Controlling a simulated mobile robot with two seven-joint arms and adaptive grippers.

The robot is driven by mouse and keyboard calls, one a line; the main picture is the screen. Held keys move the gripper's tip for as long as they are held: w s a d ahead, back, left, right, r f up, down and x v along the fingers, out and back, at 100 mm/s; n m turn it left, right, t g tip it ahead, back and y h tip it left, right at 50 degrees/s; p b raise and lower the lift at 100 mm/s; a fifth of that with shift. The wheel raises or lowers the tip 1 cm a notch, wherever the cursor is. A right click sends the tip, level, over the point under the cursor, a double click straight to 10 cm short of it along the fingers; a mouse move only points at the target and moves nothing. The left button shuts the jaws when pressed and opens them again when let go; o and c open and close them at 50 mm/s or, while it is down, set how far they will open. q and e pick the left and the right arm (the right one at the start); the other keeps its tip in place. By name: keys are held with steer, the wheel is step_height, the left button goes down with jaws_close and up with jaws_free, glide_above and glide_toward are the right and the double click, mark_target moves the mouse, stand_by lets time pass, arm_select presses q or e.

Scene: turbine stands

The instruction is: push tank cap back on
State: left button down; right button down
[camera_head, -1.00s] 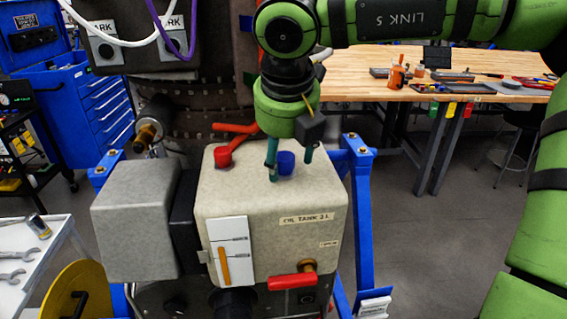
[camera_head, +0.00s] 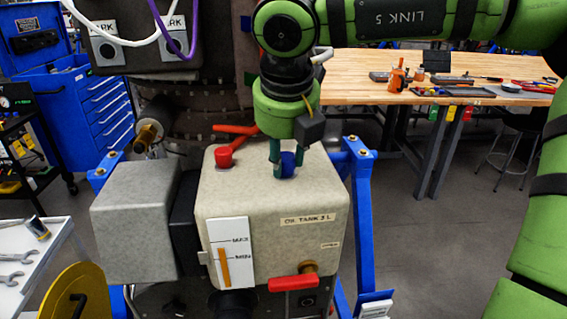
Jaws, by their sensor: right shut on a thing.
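The oil tank (camera_head: 245,195) is a pale speckled box labelled "OIL TANK 3 L". The blue cap (camera_head: 288,166) is on its top, right of the red cap (camera_head: 224,156). My right gripper (camera_head: 287,161) comes down from above, with its teal fingers on either side of the blue cap and shut on it. The fingers partly cover the cap. I cannot tell how the cap's underside meets the tank top. My left gripper is not in view.
A red handle (camera_head: 236,129) lies behind the red cap. Blue stand posts (camera_head: 361,220) rise at the tank's right. A gauge (camera_head: 231,252) and a red lever (camera_head: 293,283) are on the tank's front. A wooden workbench (camera_head: 360,63) stands behind.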

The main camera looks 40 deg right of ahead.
mark_target(285, 153)
steer(key=shift+w+d+r, duration=0.15)
steer(key=shift+d+r, duration=0.1)
steer(key=shift+r, duration=0.1)
steer(key=shift+r, duration=0.2)
steer(key=shift+a, duration=0.15)
steer(key=shift+r, duration=0.1)
steer(key=shift+r+p, duration=0.6)
steer(key=shift+r, duration=0.25)
